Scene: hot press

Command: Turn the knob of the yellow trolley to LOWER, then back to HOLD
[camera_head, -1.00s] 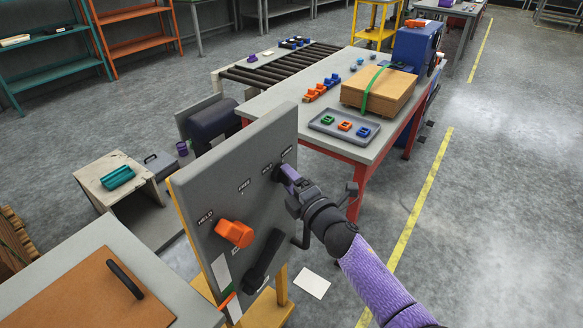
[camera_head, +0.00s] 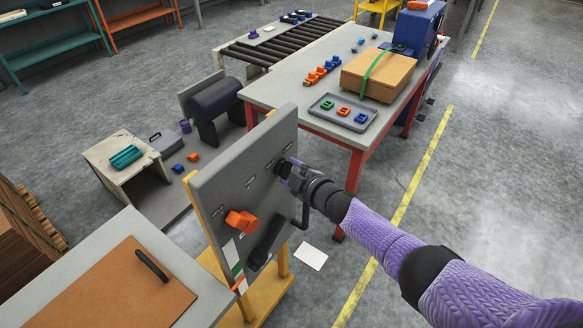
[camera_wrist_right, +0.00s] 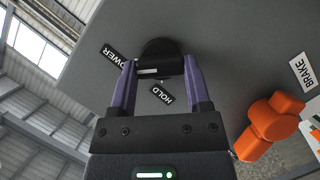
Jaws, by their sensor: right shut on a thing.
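The yellow trolley's grey panel (camera_head: 222,178) stands upright on a yellow frame (camera_head: 262,305). My right gripper (camera_head: 284,170) is at the panel's upper right corner, shut on the black knob; the fingers mostly hide the knob in the head view. In the right wrist view the gripper (camera_wrist_right: 160,80) has one finger on each side of the knob (camera_wrist_right: 160,50). A white mark on the knob's bar lies toward its left side. The LOWER label (camera_wrist_right: 114,56) is left of the knob and the HOLD label (camera_wrist_right: 161,94) is below it. My left gripper is out of view.
An orange knob (camera_head: 241,222) and a black handle (camera_head: 265,244) are lower on the panel; a BRAKE label (camera_wrist_right: 303,72) shows in the wrist view. A red-legged table (camera_head: 290,98) stands behind. A grey bench (camera_head: 110,235) is close at left. Floor is clear at right.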

